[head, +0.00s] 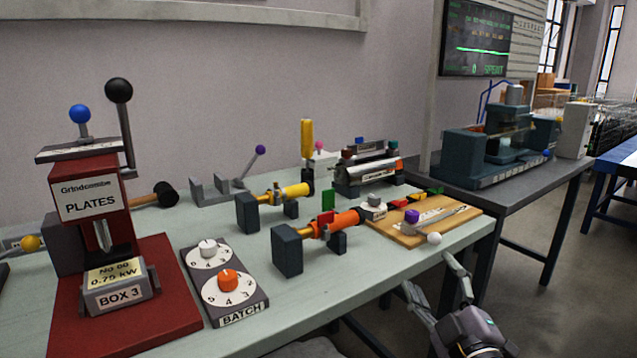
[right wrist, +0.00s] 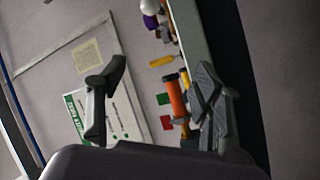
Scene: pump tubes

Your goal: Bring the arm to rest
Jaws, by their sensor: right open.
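My right gripper (head: 430,274) is in the lower right of the head view, in front of the table's near edge. Its two fingers are spread and nothing is between them. The right wrist view also shows the open gripper (right wrist: 163,72), with the table items seen sideways beyond it. The orange pump tube (head: 333,223) lies across dark blocks on the table, apart from the gripper. The yellow pump tube (head: 287,191) lies on similar blocks behind it. My left gripper is not in view.
The pale green table (head: 375,271) carries a red plate press (head: 92,200), a BATCH dial box (head: 225,281) and a wooden board (head: 408,236) with a white ball (head: 434,238) near its edge. A grey side table (head: 510,187) with a machine stands behind right. Open floor lies right.

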